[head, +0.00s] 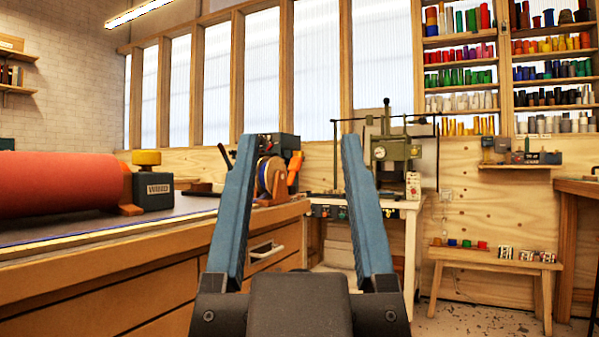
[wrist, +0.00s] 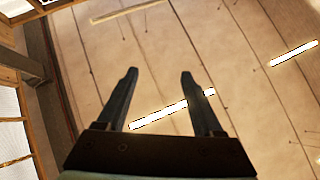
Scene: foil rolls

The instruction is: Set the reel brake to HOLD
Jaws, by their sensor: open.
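A reel machine (head: 272,178) with a dark housing stands at the far right end of the wooden bench, between my fingers in the head view. An orange lever-like part (head: 294,171) sits on its right side; I cannot tell whether it is the brake. No HOLD marking is readable. My left finger hides part of the machine. My gripper (head: 298,140) is open and empty, fingers pointing up, well in front of the machine. The wrist view shows my gripper (wrist: 158,74) open against the ceiling, with no reel in sight.
The bench (head: 130,268) fills the left, with a big red roll (head: 60,183) and a dark box (head: 152,190) with a yellow knob. A green press (head: 391,150) stands on a white table behind. A low bench (head: 490,257) and spool shelves (head: 460,80) are at right.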

